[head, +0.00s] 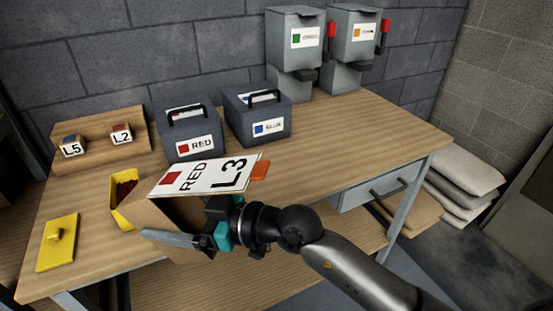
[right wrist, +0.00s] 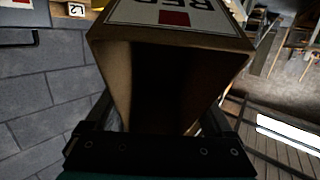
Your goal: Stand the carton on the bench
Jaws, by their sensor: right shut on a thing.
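The carton (head: 168,213) is a brown cardboard box with a white label reading RED and L3 on its upward face. An orange tab (head: 260,171) shows at the label's right end. My right gripper (head: 190,226) is shut on the carton, at the bench's front edge. In the right wrist view the carton (right wrist: 122,75) fills the space between the fingers, with a dark, seemingly open side toward the camera. Whether its underside touches the bench (head: 340,135) is hidden. My left gripper is not in view.
A yellow bin (head: 121,213) with red contents sits close behind the carton. A yellow lid (head: 57,243) lies at left. RED (head: 197,128) and BLUE (head: 262,112) caddies, a rack with L5 and L2 blocks (head: 100,135) and two dispensers (head: 300,48) stand behind. The bench's right side is clear.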

